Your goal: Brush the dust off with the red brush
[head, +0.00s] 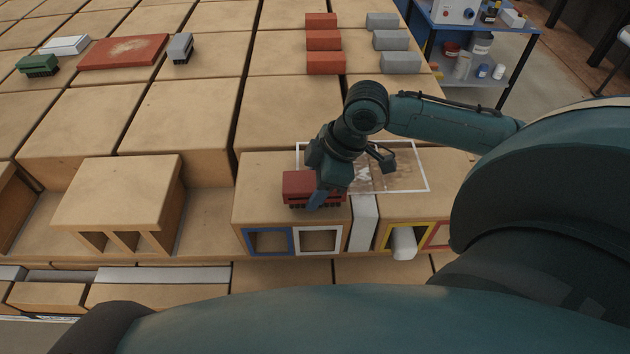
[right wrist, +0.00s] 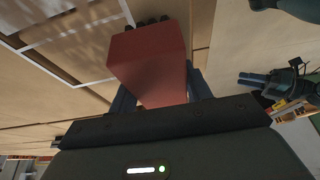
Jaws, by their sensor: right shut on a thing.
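The red brush (head: 298,186), a red block with dark bristles along its lower edge, is in my right gripper (head: 318,188). The gripper is shut on it, above the left part of a hollow brick's top. The brush also fills the middle of the right wrist view (right wrist: 148,60) between the fingers; its dark bristle tufts show at the top. Pale dust (head: 392,172) lies inside a white outlined rectangle (head: 425,178), right of the brush and partly hidden by my right arm. A gripper that looks like my left one (right wrist: 262,82) shows in the right wrist view; its opening is unclear.
A green brush (head: 38,65), a grey brush (head: 180,48) and a dusty red board (head: 125,52) lie at the far left. Red bricks (head: 324,40) and grey bricks (head: 390,40) stand at the back. A white slab (head: 363,224) and a white roll (head: 403,244) are at the front.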

